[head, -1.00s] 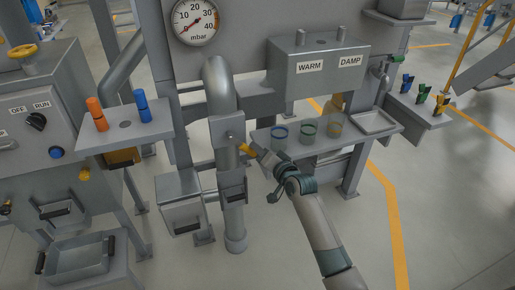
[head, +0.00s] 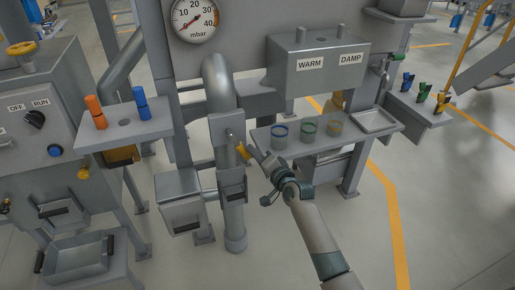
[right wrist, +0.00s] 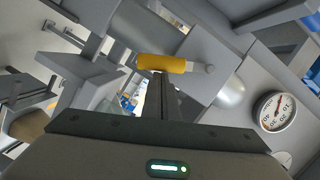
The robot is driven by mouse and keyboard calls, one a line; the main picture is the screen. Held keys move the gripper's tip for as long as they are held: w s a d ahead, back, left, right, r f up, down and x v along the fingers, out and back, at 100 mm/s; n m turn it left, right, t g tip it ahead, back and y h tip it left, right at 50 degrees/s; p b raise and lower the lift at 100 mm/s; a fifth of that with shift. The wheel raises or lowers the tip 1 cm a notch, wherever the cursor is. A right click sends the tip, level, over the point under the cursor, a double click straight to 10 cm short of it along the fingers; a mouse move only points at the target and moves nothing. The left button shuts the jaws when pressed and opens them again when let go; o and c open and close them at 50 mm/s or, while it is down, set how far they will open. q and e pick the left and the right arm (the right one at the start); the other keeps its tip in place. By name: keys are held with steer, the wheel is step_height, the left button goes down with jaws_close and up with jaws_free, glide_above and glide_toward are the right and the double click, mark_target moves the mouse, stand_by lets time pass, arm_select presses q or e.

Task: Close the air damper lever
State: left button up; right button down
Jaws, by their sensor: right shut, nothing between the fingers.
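The air damper lever (head: 243,151) has a yellow handle and a small pivot on a grey plate on the vertical pipe. Its handle slants down to the right from the pivot. My right gripper (head: 251,151) is shut and empty, with its tips at the right side of the yellow handle. In the right wrist view the yellow handle (right wrist: 165,63) lies across, just beyond the closed fingertips (right wrist: 162,80). The tips seem to touch it or nearly so. My left gripper is not in view.
A shelf with several glass jars (head: 307,130) is right of the gripper, under the WARM/DAMP box (head: 318,65). A pressure gauge (head: 195,19) is above the pipe. Floor (head: 290,255) is free in front.

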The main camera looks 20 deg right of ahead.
steer(key=shift+a+f+m+b, duration=0.4)
steer(key=shift+a+f+m, duration=0.1)
steer(key=shift+f+m, duration=0.25)
steer(key=shift+a+f+m+t+b, duration=0.25)
steer(key=shift+a+m+t+b, duration=0.2)
steer(key=shift+m, duration=0.3)
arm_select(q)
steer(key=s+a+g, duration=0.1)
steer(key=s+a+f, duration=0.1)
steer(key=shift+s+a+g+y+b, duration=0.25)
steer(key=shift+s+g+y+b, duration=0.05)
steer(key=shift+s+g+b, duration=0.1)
arm_select(e)
steer(key=shift+a+f+m+y, duration=0.15)
steer(key=shift+a+m+y, duration=0.15)
steer(key=shift+a+m, duration=0.5)
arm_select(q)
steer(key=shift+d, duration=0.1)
arm_select(e)
steer(key=shift+d, duration=0.25)
